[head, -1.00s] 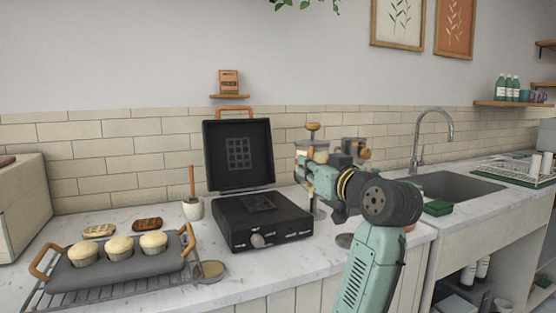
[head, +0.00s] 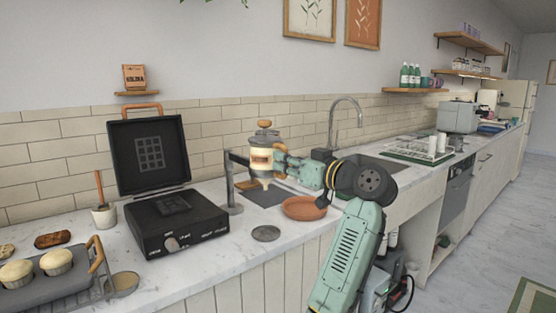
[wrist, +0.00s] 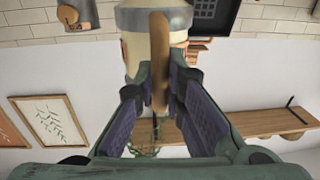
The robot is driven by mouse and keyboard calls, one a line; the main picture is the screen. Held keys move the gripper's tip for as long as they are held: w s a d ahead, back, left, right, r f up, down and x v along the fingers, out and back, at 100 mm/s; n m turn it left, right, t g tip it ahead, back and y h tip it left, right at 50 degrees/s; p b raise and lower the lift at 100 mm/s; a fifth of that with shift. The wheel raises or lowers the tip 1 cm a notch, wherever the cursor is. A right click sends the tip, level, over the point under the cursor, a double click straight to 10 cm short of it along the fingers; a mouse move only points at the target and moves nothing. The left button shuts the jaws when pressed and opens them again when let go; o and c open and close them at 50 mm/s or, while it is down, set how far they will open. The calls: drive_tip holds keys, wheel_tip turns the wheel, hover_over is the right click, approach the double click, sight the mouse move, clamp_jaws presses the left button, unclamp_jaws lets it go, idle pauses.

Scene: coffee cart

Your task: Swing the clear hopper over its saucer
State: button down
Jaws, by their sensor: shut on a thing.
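The clear hopper (head: 262,160) holds cream-coloured contents and has an orange-brown lid knob. It hangs upright to the right of a dark post (head: 230,182), joined by a short arm. My gripper (head: 279,161) is at its right side, shut on its wooden handle (wrist: 160,48). In the wrist view the hopper's grey band (wrist: 150,15) lies behind the handle, between my fingers. A terracotta saucer (head: 304,209) sits on the counter to the right of the hopper's spout. A flat grey disc (head: 266,234) lies nearer the front. Which one is its saucer I cannot tell.
A black waffle iron (head: 172,222) stands open left of the post. A muffin tray (head: 75,285) and a small pot (head: 104,217) are further left. A sink (head: 375,165) with a tall tap (head: 333,115) is behind my arm.

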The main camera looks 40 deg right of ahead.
drive_tip(key=shift+d+r, duration=0.1)
drive_tip(key=shift+d, duration=0.15)
drive_tip(key=c, duration=1.7)
unclamp_jaws()
drive_tip(key=shift+d, duration=0.1)
drive_tip(key=shift+o, duration=0.2)
drive_tip(key=s, duration=1.2)
drive_tip(key=shift+d, duration=0.2)
drive_tip(key=shift+s+f, duration=0.15)
drive_tip(key=shift+f, duration=0.05)
